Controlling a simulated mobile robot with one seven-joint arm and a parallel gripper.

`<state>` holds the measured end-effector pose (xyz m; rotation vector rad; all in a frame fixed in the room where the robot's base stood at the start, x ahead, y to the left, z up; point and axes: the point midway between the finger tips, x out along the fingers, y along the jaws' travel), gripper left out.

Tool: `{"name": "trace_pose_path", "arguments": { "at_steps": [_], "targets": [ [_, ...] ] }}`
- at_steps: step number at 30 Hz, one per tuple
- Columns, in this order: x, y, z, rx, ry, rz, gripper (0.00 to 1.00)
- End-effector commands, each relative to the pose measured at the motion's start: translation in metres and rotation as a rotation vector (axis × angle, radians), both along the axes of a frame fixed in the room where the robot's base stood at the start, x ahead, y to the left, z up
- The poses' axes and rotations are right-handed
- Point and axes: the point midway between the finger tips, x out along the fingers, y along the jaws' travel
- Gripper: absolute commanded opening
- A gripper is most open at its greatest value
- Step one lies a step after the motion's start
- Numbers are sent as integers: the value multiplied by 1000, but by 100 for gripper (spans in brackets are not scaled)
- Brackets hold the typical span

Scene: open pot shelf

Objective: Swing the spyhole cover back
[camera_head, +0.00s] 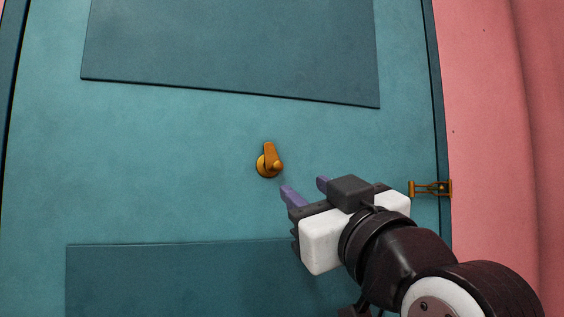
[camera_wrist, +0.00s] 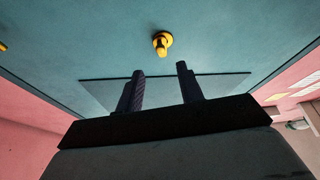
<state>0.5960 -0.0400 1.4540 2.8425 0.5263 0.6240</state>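The spyhole cover (camera_head: 270,153) is a small orange-brown tab with a knob at its lower right. It stands nearly upright on the teal door, in front of a round brass spyhole plate (camera_head: 262,168) whose left and lower edge shows. In the wrist view the cover (camera_wrist: 161,46) lies beyond the fingertips, roughly centred between them, and looks yellow. My gripper (camera_head: 303,186) is open, with two purple-grey fingers apart and nothing between them. In the head view it is just below and right of the cover, not touching it. The wrist view also shows the open fingers (camera_wrist: 160,70).
The teal door (camera_head: 180,160) has a darker raised panel (camera_head: 230,50) above and another (camera_head: 170,280) below the spyhole. A brass latch (camera_head: 430,188) sits at the door's right edge, beside a pink wall (camera_head: 490,100). The door face around the cover is clear.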

Motion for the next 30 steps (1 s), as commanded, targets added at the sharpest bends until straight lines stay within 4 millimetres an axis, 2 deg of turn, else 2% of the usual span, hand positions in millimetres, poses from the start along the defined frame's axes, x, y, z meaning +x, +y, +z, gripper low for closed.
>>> {"name": "trace_pose_path", "arguments": {
  "at_steps": [1,6,12,18,26,27,30],
  "targets": [
    [11,6,8,-2,5,4,37],
    [42,20,21,-1,5,3,37],
    [69,32,32,0,3,3,37],
    [81,37,36,-1,0,0,37],
    [82,37,35,-1,0,0,37],
    [82,37,36,-1,0,0,36],
    [82,37,36,-1,0,0,23]
  ]
}}
